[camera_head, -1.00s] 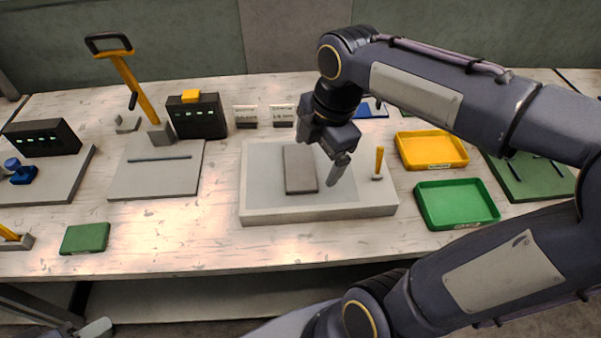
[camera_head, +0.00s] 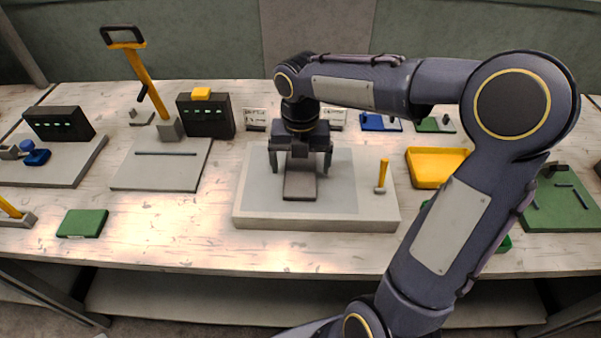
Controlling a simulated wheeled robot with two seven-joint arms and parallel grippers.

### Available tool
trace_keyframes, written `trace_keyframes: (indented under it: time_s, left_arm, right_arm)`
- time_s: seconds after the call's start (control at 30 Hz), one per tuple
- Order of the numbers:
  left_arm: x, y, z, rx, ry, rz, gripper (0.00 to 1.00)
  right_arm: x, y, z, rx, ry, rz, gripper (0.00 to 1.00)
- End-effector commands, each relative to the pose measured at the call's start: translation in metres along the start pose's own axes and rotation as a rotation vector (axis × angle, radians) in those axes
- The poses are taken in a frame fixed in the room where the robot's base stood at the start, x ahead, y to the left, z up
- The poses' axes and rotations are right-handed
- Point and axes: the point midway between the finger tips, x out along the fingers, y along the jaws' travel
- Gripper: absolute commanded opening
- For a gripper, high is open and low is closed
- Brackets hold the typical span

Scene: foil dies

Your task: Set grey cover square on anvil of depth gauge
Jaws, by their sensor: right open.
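The grey cover (camera_head: 300,187) seems to be the dark grey rectangular plate lying flat on the pale grey block (camera_head: 255,219) at the middle of the table. My right gripper (camera_head: 300,166) points down over its far part, with one finger on each side of it. The fingers are open, and I cannot tell whether they touch the plate. The far end of the plate is hidden by the gripper. A black box with green lights (camera_head: 206,122) stands behind a grey base plate (camera_head: 158,178) to the left; I cannot tell which part is the gauge's anvil. My left gripper is not in view.
A tall yellow lever (camera_head: 143,77) rises beside the black box. A small yellow-handled tool (camera_head: 382,174) stands on the block's right side. A yellow tray (camera_head: 432,169) is at right; a green tray is mostly hidden by my arm. A green box (camera_head: 83,223) lies front left.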

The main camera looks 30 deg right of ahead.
Motion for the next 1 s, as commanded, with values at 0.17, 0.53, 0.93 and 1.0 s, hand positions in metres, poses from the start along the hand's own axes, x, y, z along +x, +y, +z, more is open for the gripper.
trace_keyframes:
  time_s: [0.17,0.53,0.93,1.0]
  left_arm:
    - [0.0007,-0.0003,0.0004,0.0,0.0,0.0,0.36]
    - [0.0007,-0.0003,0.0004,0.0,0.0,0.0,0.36]
    - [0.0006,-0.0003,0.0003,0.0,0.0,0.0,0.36]
    - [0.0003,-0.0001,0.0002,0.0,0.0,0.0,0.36]
  right_arm:
    - [0.0099,-0.0002,-0.0001,0.002,0.0,0.001,0.89]
    - [0.0094,-0.0001,-0.0002,0.001,0.0,0.001,0.62]
    - [0.0085,0.0,-0.0001,0.001,-0.001,0.001,0.35]
    - [0.0065,0.0001,0.0,0.001,-0.002,0.001,0.35]
